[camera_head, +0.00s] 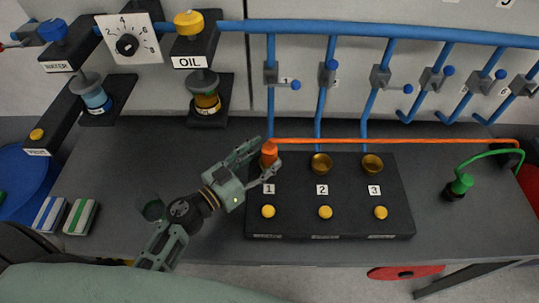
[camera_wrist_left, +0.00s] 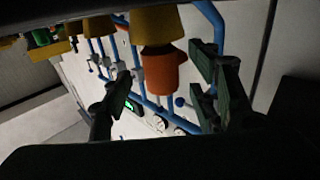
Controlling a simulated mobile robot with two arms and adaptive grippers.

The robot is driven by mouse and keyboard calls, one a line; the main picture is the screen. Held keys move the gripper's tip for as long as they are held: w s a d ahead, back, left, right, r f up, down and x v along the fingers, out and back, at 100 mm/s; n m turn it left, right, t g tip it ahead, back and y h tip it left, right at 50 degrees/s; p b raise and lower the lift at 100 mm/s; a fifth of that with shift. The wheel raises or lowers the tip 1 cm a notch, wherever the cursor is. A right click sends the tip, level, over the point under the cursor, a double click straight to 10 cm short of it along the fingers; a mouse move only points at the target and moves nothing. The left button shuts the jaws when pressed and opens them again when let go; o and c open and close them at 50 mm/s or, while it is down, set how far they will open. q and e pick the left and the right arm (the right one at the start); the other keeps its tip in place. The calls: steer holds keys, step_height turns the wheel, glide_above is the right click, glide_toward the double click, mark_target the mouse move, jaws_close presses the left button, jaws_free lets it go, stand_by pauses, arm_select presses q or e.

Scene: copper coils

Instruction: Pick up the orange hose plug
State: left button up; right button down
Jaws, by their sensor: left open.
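The orange hose plug (camera_head: 269,151) sits in the left brass socket, above label 1 on the black panel (camera_head: 345,215). Its orange hose (camera_head: 400,141) runs right across the table. My left gripper (camera_head: 268,158) reaches in from the lower left and is open, with its two fingers on either side of the plug. In the left wrist view, the orange plug (camera_wrist_left: 160,75) hangs in the gap between the spread fingers (camera_wrist_left: 165,85), against a brass-yellow socket (camera_wrist_left: 158,24). I cannot tell whether either finger touches it. My right gripper is not in view.
Empty brass sockets 2 (camera_head: 321,163) and 3 (camera_head: 372,163) are to the right, with yellow buttons below. Blue pipes with valves (camera_head: 380,77) run along the back. A green plug (camera_head: 461,184) stands at far right.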

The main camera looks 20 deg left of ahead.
arm_select(q)
steer(key=shift+x, duration=1.2)
steer(key=shift+w, duration=0.25)
steer(key=c, duration=1.4)
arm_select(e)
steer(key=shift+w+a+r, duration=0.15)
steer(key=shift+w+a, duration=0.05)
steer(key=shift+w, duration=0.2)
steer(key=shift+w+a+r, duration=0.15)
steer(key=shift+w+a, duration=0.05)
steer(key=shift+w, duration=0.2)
